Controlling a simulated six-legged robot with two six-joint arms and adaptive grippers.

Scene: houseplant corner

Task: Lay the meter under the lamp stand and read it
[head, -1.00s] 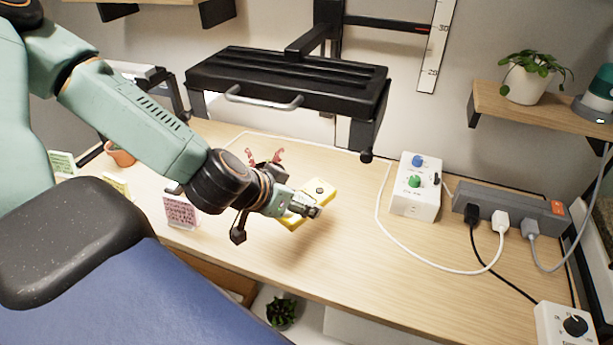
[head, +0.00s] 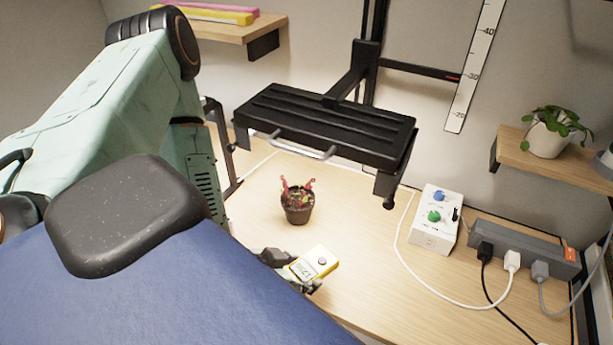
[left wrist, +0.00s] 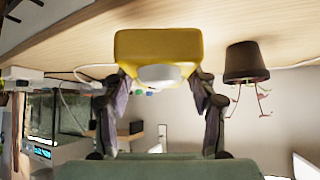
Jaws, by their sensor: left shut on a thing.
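The yellow meter (head: 315,263) is held in my left gripper (head: 291,270), low over the front part of the table; whether it touches the wood I cannot tell. It has a small display and a round pale disc on its face. In the left wrist view the meter (left wrist: 158,48) sits between the two fingers of my left gripper (left wrist: 160,85). The black lamp (head: 325,118) hangs from its stand (head: 366,55) above the back of the table, behind the meter. My right gripper is not in view.
A small dark pot with a reddish plant (head: 298,205) stands under the lamp's front edge, behind the meter. A white control box (head: 434,220) with blue and green knobs and a grey power strip (head: 525,250) with cables lie to the right. A ruler (head: 474,65) is on the wall.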

